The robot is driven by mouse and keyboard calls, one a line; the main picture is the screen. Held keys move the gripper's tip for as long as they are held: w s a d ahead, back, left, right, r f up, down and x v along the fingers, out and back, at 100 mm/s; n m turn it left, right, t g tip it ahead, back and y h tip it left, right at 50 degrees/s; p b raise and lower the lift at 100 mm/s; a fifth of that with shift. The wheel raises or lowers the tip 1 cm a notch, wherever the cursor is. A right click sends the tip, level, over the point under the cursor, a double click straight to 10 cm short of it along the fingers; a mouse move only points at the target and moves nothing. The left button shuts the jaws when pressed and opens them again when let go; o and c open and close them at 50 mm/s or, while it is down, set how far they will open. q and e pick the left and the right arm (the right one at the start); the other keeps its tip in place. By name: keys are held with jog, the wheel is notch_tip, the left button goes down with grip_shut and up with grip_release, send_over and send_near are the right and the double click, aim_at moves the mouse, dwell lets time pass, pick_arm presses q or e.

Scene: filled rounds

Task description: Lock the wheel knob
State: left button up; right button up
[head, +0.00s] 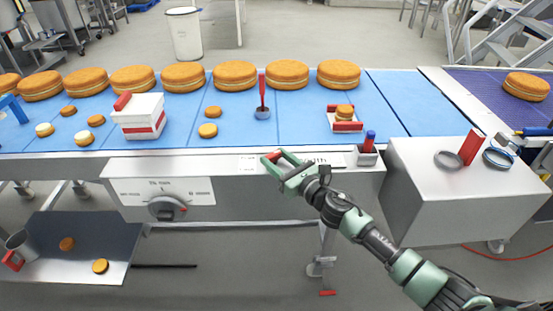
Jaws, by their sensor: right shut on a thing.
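A round grey wheel knob (166,208) sits on a white panel (128,191) on the conveyor's front. It has a small red mark on its right side, and there is printing above and beside it. My right gripper (278,164) is at the conveyor's front edge, to the right of and above the knob, well apart from it. It is shut on a small red piece (272,156), mostly hidden by the fingers. My left gripper is not in view.
Several large filled rounds (287,74) line the back of the blue belt (385,98). A white box (140,117) and small rounds (208,130) stand nearer. A metal cabinet (450,190) is at the right, a low tray (95,235) at the lower left.

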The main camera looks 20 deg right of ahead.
jog(key=shift+h, duration=0.3)
jog(key=m+h, duration=0.2)
jog(key=h, duration=0.1)
jog(key=m+t+h+p, duration=0.1)
jog(key=shift+s+a+m+h, duration=0.1)
jog(key=shift+a+m+h, duration=0.2)
jog(key=shift+a, duration=0.05)
jog(key=shift+a+m+h, duration=0.1)
jog(key=shift+m+h, duration=0.85)
jog(key=shift+h, duration=0.6)
jog(key=shift+a+m+h, duration=0.1)
jog(key=shift+m+h, duration=0.85)
jog(key=shift+h, duration=0.6)
jog(key=shift+g, duration=0.3)
jog(key=o, duration=1.4)
jog(key=shift+c, duration=0.2)
jog(key=v, duration=0.7)
jog(key=shift+s+a, duration=0.1)
jog(key=shift+s, duration=0.25)
jog(key=shift+f, duration=0.15)
